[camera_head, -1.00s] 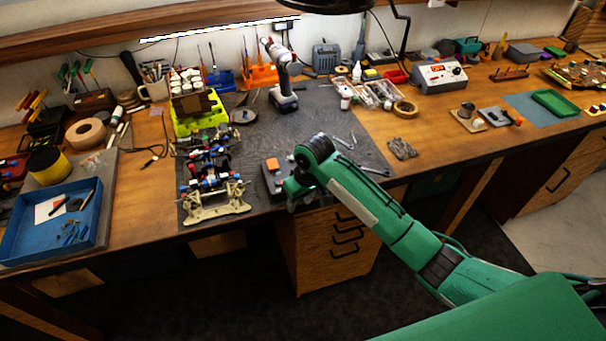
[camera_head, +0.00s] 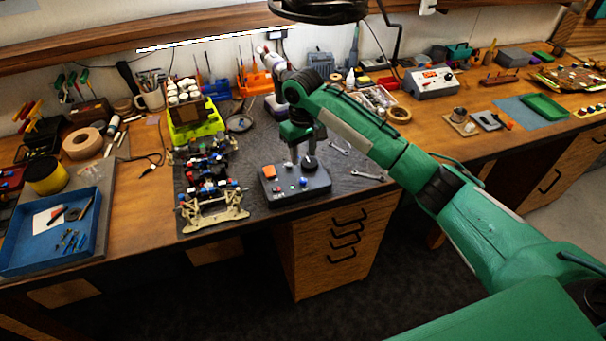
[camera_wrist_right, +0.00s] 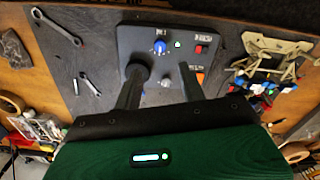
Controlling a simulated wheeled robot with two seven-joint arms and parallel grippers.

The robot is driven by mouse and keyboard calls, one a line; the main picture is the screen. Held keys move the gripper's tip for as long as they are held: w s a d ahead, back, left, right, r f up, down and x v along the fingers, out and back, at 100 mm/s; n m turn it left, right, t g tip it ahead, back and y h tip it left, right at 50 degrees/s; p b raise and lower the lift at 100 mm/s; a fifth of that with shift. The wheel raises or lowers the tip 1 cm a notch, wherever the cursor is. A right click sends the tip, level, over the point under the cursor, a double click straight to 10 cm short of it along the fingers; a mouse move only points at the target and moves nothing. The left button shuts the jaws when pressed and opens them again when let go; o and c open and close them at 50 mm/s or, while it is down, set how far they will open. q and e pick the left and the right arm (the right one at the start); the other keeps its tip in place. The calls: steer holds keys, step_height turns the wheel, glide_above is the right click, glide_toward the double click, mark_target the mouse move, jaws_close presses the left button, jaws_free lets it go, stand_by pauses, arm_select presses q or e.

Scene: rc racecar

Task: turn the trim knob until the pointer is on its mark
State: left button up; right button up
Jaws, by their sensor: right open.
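A dark control box (camera_head: 296,188) sits near the front edge of the bench mat. On it are a blue knob (camera_head: 304,182), a black round knob (camera_head: 309,162) and an orange block (camera_head: 269,171). In the right wrist view the blue knob (camera_wrist_right: 160,46) has a light line and small marks around it; its label is too small to read. My right gripper (camera_head: 299,160) points down over the back of the box, open. In the right wrist view its fingers (camera_wrist_right: 163,82) stand apart; the left one overlaps the black knob. I cannot tell whether they touch. My left gripper is out of view.
A racecar chassis (camera_head: 211,185) stands just left of the box. Wrenches (camera_head: 350,160) lie to its right. A blue tray (camera_head: 50,235) is at the left, and a tape roll (camera_head: 399,115) is further back. The bench edge is close in front of the box.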

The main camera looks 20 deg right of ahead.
mark_target(303, 180)
step_height(303, 180, down, 10)
steer(key=shift+r+p, duration=0.1)
steer(key=shift+p, duration=1.05)
steer(key=shift+c, duration=0.2)
jaws_close()
